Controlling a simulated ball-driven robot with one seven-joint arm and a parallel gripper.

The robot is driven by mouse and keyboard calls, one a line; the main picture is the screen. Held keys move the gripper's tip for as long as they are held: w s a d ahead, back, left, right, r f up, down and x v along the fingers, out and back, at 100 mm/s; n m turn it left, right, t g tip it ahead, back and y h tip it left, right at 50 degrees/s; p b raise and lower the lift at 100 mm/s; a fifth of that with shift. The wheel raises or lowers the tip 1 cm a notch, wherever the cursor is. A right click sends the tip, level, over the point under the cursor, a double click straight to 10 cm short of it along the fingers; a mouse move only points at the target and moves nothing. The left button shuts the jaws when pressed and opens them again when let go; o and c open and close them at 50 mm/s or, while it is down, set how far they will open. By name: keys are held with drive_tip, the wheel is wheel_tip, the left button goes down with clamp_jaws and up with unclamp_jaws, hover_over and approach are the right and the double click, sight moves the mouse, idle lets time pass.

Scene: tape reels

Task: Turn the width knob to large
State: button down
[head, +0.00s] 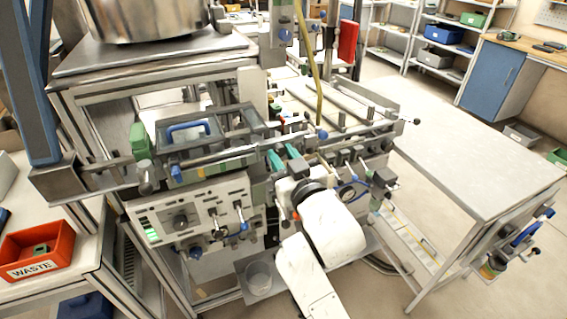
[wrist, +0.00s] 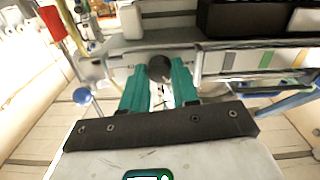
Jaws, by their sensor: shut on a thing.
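My gripper (head: 281,152) reaches from the white arm to the front rail of the machine. In the wrist view its two teal fingers (wrist: 159,72) stand on either side of a small dark round knob (wrist: 160,65). The fingers are closed on the knob, with the knob filling the gap between their tips. This looks like the width knob, but I cannot read any label or mark for its setting. In the head view the knob is hidden by the fingers and the rail parts.
The grey control panel (head: 190,215) with a dial and levers is left of my arm. A red waste bin (head: 37,250) stands on the left bench. A bare table (head: 470,170) extends to the right. A yellow hose (head: 318,80) hangs behind the rail.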

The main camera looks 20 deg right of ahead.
drive_tip(key=m+b, duration=0.1)
drive_tip(key=m, duration=0.1)
drive_tip(key=m+b, duration=0.1)
drive_tip(key=m, duration=0.1)
drive_tip(key=m+b, duration=0.1)
drive_tip(key=m, duration=0.1)
drive_tip(key=shift+f, duration=0.25)
drive_tip(key=m+b, duration=0.2)
drive_tip(key=m, duration=0.4)
drive_tip(key=shift+m+b, duration=0.4)
drive_tip(key=m+b, duration=0.1)
drive_tip(key=m, duration=0.2)
drive_tip(key=shift+m+b, duration=0.3)
drive_tip(key=shift+b, duration=0.05)
drive_tip(key=m+b, duration=0.1)
drive_tip(key=m, duration=0.2)
drive_tip(key=shift+m+b, duration=0.3)
drive_tip(key=shift+b, duration=0.05)
drive_tip(key=m+b, duration=0.2)
drive_tip(key=m, duration=0.3)
drive_tip(key=shift+r+m+b, duration=0.1)
drive_tip(key=shift+m+b, duration=0.2)
drive_tip(key=shift+m, duration=0.1)
drive_tip(key=c, duration=0.8)
unclamp_jaws()
drive_tip(key=shift+r, duration=0.1)
drive_tip(key=shift+c, duration=0.2)
